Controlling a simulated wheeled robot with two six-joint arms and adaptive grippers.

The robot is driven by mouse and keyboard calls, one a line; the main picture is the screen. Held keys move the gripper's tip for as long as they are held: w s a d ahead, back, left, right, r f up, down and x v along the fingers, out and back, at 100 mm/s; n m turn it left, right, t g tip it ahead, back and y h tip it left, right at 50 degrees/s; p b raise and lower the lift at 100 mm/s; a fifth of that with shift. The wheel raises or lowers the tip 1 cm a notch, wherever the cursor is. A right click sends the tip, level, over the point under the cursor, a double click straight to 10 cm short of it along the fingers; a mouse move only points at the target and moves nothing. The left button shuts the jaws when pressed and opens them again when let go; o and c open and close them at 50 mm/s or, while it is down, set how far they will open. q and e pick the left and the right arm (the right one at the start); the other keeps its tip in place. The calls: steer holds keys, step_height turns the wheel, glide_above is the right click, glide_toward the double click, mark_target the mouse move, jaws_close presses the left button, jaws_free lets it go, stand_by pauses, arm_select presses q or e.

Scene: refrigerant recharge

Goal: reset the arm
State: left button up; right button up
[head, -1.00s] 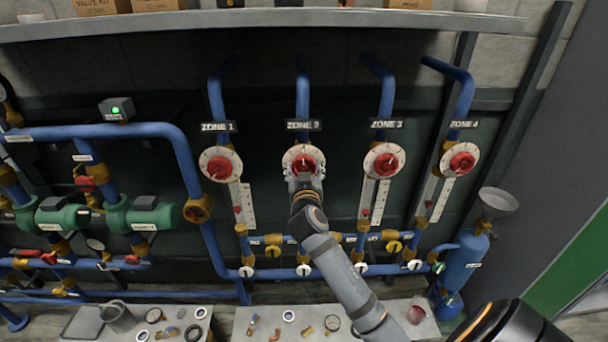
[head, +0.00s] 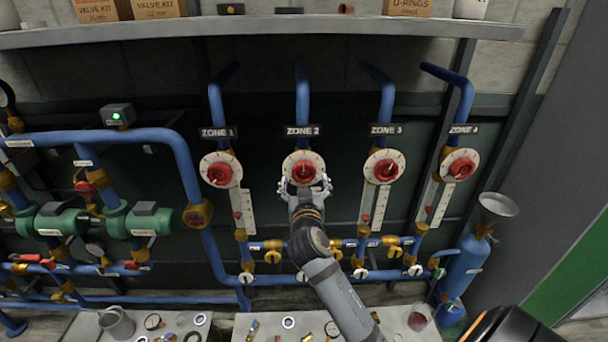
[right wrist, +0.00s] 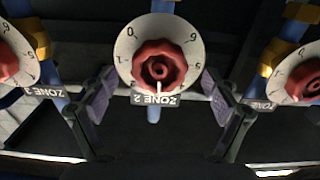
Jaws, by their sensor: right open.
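The Zone 2 valve (head: 303,168), a red knob on a white numbered dial, is on the wall under its "ZONE 2" label (head: 303,131). My right gripper (head: 305,186) is just below and in front of this knob, fingers spread and empty. In the right wrist view the Zone 2 knob (right wrist: 158,68) appears upside down beyond the gap between the open fingers (right wrist: 157,88); no finger appears to touch it. My left gripper is not in view.
Similar dials for Zone 1 (head: 220,171), Zone 3 (head: 384,167) and Zone 4 (head: 459,165) flank it. Blue pipes with white and yellow valves run below. A shelf (head: 270,28) is above, a bench (head: 235,325) with small parts below, and a blue cylinder (head: 462,264) at right.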

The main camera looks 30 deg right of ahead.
steer(key=v, duration=0.3)
steer(key=shift+s+a+r, duration=0.1)
steer(key=shift+s+a, duration=0.05)
stand_by(0.3)
steer(key=a+f+n+g+y, duration=0.2)
steer(key=f+n+y, duration=0.1)
steer(key=f, duration=1.3)
steer(key=a+f+n+g+y, duration=0.2)
steer(key=f+g, duration=0.1)
steer(key=f, duration=1.4)
steer(key=s+a+f+g+y, duration=0.1)
steer(key=s+f, duration=0.3)
steer(key=f, duration=0.2)
steer(key=s+f+g+y, duration=0.1)
steer(key=s+f, duration=0.2)
steer(key=f, duration=0.3)
steer(key=s+f+n+g, duration=0.1)
steer(key=s+f+g, duration=0.3)
steer(key=s+f, duration=1.2)
steer(key=s+f+g, duration=0.1)
steer(key=s+f, duration=0.2)
steer(key=s, duration=0.7)
steer(key=s+f+g+y, duration=0.1)
steer(key=s+f+g, duration=0.1)
steer(key=s, duration=0.8)
steer(key=shift+s+f, duration=0.15)
steer(key=shift+f, duration=0.5)
